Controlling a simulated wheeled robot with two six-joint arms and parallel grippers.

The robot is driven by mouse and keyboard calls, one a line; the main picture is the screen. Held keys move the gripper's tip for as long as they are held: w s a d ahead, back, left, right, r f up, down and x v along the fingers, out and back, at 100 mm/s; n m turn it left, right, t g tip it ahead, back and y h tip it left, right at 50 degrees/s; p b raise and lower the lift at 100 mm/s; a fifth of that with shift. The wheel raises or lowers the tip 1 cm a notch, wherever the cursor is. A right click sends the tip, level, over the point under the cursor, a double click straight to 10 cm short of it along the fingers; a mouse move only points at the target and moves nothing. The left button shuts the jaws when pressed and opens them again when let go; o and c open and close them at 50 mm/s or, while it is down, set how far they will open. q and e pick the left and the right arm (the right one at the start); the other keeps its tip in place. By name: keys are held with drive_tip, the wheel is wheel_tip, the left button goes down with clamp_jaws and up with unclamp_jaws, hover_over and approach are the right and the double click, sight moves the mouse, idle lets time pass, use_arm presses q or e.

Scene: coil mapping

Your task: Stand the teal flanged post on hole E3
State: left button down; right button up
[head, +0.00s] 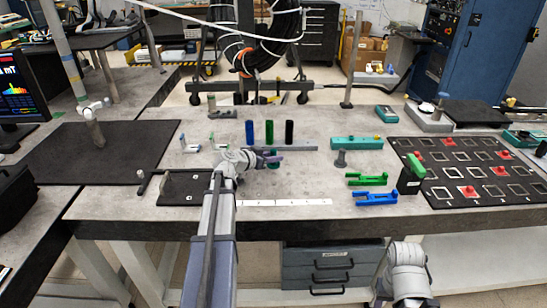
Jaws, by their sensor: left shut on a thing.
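My left gripper (268,159) is over the middle of the grey table, its arm reaching up from the bottom of the head view. It is shut on a small teal piece, the flanged post (272,165), which shows only partly beneath the fingers; its tilt and its gap to the table cannot be told. A black board (440,200) with pale square outlines and several red pieces lies at the right. Hole labels are too small to read, so I cannot pick out E3. Of my right arm only grey links show at the bottom right; its gripper is out of view.
Blue, green and black cylinders (269,132) stand just behind my left gripper. A grey flanged post (341,160), a teal block (356,143), a green holder (366,179) and a blue holder (376,198) are to the right. A black tray (186,188) lies left, a white strip (290,202) in front.

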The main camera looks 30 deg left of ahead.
use_arm(q)
drive_tip(key=c, duration=0.6)
unclamp_jaws()
drive_tip(key=shift+o, duration=0.2)
drive_tip(key=shift+r, duration=0.1)
wheel_tip(320, 180, up, 10)
drive_tip(key=p, duration=1)
